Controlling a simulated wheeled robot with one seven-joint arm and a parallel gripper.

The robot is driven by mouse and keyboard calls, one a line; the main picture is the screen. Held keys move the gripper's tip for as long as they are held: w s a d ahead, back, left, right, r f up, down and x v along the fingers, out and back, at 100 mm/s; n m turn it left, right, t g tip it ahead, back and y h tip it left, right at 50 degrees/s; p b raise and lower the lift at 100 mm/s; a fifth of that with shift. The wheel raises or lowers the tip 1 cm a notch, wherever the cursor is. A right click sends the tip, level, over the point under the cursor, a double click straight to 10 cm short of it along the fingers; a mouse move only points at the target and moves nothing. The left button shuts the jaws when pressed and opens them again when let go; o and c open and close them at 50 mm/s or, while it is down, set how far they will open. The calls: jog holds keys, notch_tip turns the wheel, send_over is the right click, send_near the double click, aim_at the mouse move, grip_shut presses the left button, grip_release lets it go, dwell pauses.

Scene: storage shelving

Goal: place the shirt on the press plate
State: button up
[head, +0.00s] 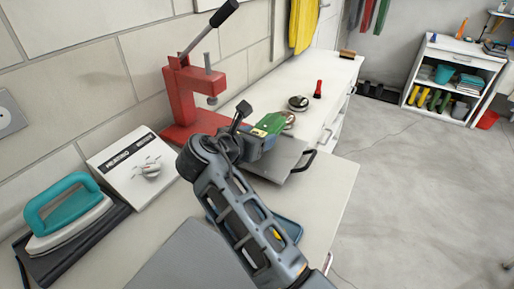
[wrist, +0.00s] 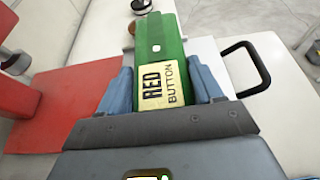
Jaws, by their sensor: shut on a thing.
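My gripper (head: 258,142) is shut on a green item (head: 272,122) with a yellow label. In the wrist view the green item (wrist: 163,35) sits between the two blue-grey fingers (wrist: 162,88), and its label reads "RED BUTTON". It looks flat and stiff; I cannot tell that it is a shirt. A grey plate (head: 285,158) with a black handle lies under and beside it; it also shows in the wrist view (wrist: 212,56). I cannot tell whether the item touches the plate. A red lever press (head: 187,92) stands to the left, its red base (wrist: 62,112) close by.
A teal iron (head: 68,212) and a white box (head: 133,165) stand on the counter at left. A round dark-topped object (head: 298,103) and a red-and-black item (head: 318,89) are behind the plate. Yellow cloth (head: 303,25) hangs at the back. The floor at right is clear.

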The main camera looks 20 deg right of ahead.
jog(key=shift+f, duration=1.9)
jog(key=shift+f, duration=0.1)
jog(key=o, duration=1.1)
jog(key=v, duration=1.2)
